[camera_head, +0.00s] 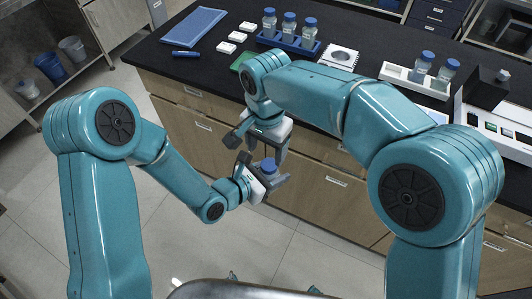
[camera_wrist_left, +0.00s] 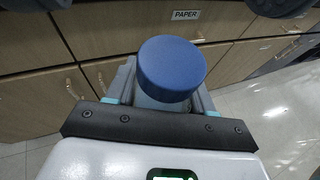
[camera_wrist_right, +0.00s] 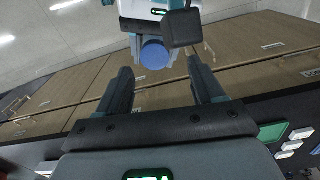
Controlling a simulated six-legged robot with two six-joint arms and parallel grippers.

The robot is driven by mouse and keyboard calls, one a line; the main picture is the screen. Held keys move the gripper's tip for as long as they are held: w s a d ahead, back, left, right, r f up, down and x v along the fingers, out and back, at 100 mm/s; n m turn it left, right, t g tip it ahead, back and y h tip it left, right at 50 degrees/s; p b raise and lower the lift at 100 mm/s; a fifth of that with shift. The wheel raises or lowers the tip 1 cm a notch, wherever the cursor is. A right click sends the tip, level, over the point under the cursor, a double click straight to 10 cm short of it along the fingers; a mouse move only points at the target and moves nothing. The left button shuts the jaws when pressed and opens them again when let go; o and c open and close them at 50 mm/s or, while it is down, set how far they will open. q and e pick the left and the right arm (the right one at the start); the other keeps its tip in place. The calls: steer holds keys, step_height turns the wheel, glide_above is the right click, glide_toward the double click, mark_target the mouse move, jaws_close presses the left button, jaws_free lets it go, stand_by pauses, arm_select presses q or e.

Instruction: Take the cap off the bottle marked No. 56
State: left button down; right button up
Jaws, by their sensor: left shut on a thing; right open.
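A bottle with a blue cap (camera_head: 268,165) is held upright in my left gripper (camera_head: 264,178), in front of the counter's drawers. The left wrist view shows the blue cap (camera_wrist_left: 171,68) from above, with the bottle body below it between the fingers. My right gripper (camera_head: 262,142) is open and empty, just above the bottle. In the right wrist view the blue cap (camera_wrist_right: 155,54) shows beyond and between the open fingers (camera_wrist_right: 163,88), apart from them. The bottle's label cannot be read.
The dark counter (camera_head: 350,25) holds a blue rack (camera_head: 289,42) with several blue-capped bottles and a white rack (camera_head: 400,76) with two more. White boxes, a notebook (camera_head: 341,56) and a blue mat (camera_head: 194,25) lie nearby. The drawer fronts (camera_head: 325,185) stand close behind my grippers.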

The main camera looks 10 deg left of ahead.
mark_target(269, 164)
steer(key=r+m, duration=0.3)
steer(key=shift+d, duration=0.35)
steer(key=shift+s+f, duration=0.15)
steer(key=shift+f, duration=0.1)
step_height(269, 164, down, 7)
steer(key=shift+f, duration=0.2)
steer(key=c, duration=1.1)
steer(key=n, duration=0.3)
steer(key=o, duration=1.2)
steer(key=shift+c, duration=0.2)
